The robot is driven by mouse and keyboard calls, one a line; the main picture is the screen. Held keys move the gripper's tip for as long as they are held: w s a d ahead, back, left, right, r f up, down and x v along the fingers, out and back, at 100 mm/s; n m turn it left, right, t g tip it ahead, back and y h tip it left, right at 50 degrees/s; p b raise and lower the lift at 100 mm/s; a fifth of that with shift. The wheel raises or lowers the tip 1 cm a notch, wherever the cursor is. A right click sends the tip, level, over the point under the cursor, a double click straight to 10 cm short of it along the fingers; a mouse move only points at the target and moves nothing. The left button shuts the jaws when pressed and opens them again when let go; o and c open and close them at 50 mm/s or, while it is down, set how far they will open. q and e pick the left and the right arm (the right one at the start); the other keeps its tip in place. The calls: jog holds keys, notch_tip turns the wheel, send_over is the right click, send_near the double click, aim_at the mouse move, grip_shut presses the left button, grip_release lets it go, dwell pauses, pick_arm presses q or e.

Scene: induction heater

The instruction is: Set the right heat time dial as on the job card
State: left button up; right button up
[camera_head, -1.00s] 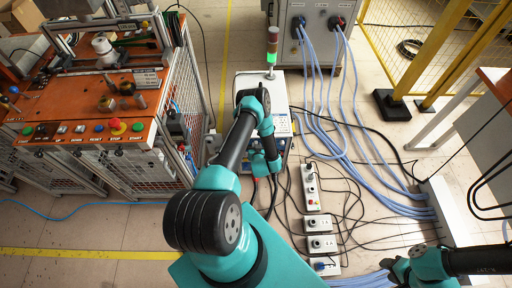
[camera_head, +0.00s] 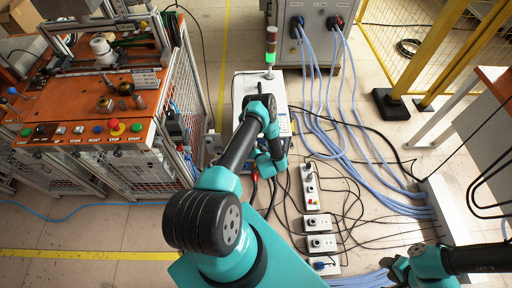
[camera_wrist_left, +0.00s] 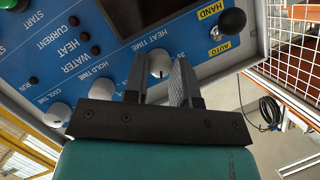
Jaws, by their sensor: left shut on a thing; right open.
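The heater's blue panel fills the upper left wrist view. The white heat time dial (camera_wrist_left: 160,64) sits beside its HEAT TIME label, between the two fingers of my left gripper (camera_wrist_left: 160,82). The gripper is shut on this dial; the fingers partly hide the scale around it. In the head view my left wrist (camera_head: 268,160) is at the front of the white heater box (camera_head: 279,92) and hides its panel. My right gripper (camera_head: 397,269) is low at the right, far from the heater; it is small and dark there, open with nothing seen in it. No job card is readable.
Beside the held dial are the hold time dial (camera_wrist_left: 103,88), the cool time dial (camera_wrist_left: 57,114) and a black knob (camera_wrist_left: 232,21) by the HAND/AUTO labels. An orange-topped station (camera_head: 75,105) stands left. Cables and power strips (camera_head: 311,186) lie on the floor to the right.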

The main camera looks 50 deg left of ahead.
pick_arm(q)
jog(key=o, duration=0.9)
jog(key=v, duration=1.7)
jog(key=shift+d, duration=0.2)
